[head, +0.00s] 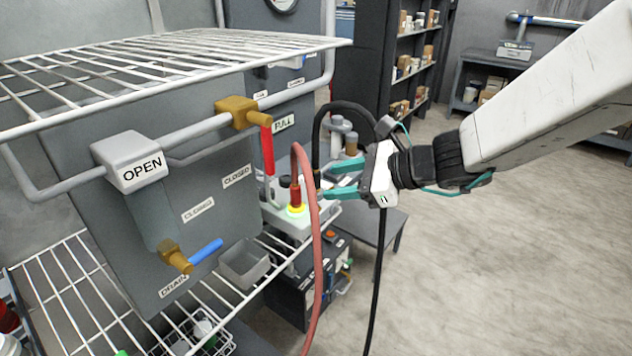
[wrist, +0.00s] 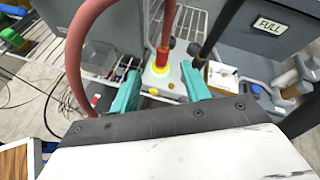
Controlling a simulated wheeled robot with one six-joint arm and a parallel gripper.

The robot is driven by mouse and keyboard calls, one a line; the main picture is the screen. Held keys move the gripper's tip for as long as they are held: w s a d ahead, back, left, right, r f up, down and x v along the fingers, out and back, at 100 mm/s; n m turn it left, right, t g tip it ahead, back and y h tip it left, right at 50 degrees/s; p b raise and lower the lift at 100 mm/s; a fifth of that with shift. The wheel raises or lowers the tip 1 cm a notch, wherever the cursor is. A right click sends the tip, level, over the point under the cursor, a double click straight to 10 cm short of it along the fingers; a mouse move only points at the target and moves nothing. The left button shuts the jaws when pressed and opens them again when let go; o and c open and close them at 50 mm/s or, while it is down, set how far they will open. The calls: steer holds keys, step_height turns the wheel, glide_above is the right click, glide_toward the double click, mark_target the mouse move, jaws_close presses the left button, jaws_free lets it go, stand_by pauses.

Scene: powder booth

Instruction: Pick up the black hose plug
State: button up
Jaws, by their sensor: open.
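The black hose (head: 348,106) arches over and comes down to its dark plug (head: 316,178), which has a brass-coloured band and stands just left of my fingertips. In the wrist view the black plug (wrist: 197,54) is beyond and slightly right of the right fingertip. My gripper (head: 326,181) is open, with teal fingers pointing left; they also show in the wrist view (wrist: 160,88). Nothing is between the fingers. Whether a finger touches the plug, I cannot tell. A red plug (head: 296,194) stands beside it in a yellow ring on a pale block (head: 288,223).
The red hose (head: 315,235) loops up close in front of the block. A grey panel (head: 200,200) with valve handles and a wire rack (head: 170,50) stand at left. A small grey bin (head: 243,264) sits on the lower rack. The floor (head: 480,250) at right is clear.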

mark_target(316, 187)
steer(key=w+f+m+t, duration=0.1)
steer(key=w+m, duration=0.1)
steer(key=w+f+m, duration=0.1)
steer(key=w+m, duration=0.1)
steer(key=w+f+m+t+h, duration=0.1)
steer(key=w+f+m, duration=0.1)
steer(key=shift+w+d+f+t, duration=0.1)
steer(key=shift+w+d+t, duration=0.1)
steer(key=shift+t, duration=0.1)
steer(key=x, duration=0.7)
steer(key=shift+w+f, duration=0.15)
steer(key=shift+f, duration=0.1)
jaws_close()
